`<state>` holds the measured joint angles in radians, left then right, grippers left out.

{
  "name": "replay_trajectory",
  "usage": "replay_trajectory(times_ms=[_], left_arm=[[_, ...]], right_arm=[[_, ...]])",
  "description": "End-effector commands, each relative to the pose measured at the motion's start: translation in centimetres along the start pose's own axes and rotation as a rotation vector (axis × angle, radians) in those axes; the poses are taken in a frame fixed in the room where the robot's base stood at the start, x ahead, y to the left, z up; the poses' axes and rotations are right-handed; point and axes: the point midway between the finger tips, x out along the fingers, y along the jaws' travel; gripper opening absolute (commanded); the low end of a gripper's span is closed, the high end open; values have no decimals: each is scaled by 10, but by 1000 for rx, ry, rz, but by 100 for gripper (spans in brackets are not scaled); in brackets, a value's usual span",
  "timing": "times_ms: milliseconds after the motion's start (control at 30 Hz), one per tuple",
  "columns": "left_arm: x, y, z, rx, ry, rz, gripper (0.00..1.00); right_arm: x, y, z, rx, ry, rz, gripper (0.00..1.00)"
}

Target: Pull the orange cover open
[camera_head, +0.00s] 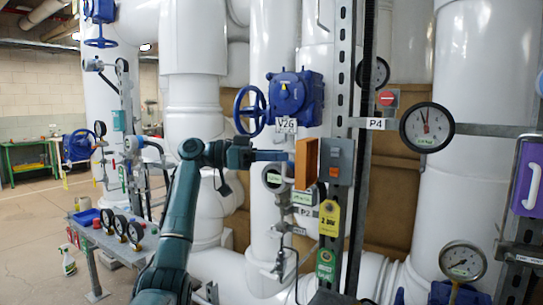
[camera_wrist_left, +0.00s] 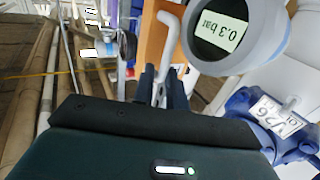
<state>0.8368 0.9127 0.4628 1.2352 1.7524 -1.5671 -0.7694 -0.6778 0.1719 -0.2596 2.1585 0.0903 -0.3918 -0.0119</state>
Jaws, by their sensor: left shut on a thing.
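The orange cover (camera_head: 306,163) stands at the left side of a grey switch box (camera_head: 341,160) on the metal post. The grey box's front shows beside it. My left gripper (camera_head: 286,156) reaches in from the left and meets the cover's left side. In the left wrist view, its dark fingers (camera_wrist_left: 164,92) are closed around a pale bent rod (camera_wrist_left: 168,45), which looks like a handle in front of the orange cover (camera_wrist_left: 152,35). The fingers partly hide where the rod joins the cover. My right gripper is in neither view.
A round gauge reading 0.3 bar (camera_wrist_left: 218,30) is close to my left fingers. A blue valve actuator (camera_head: 296,95) with a handwheel is above my arm. Yellow (camera_head: 329,217) and green (camera_head: 326,264) tags hang below the grey box. White pipes stand close behind.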

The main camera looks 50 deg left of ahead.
Motion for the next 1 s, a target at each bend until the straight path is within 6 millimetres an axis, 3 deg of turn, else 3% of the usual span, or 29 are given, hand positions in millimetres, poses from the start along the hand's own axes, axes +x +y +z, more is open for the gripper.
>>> replay_trajectory(times_ms=[200, 233, 400, 700, 867, 1000], left_arm=[[3, -6, -3, -8, 15, -24, 0], [3, -6, -3, -8, 16, -25, 16], [3, -6, -2, -8, 14, -24, 30], [1, -6, 0, -8, 11, -25, 32], [-18, -6, 2, -7, 11, -26, 32], [-50, -4, 0, -3, 16, -26, 32]], right_arm=[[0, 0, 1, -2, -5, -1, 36], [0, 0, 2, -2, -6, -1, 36], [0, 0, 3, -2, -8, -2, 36], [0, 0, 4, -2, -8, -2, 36], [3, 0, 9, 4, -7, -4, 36], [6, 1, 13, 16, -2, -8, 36]])
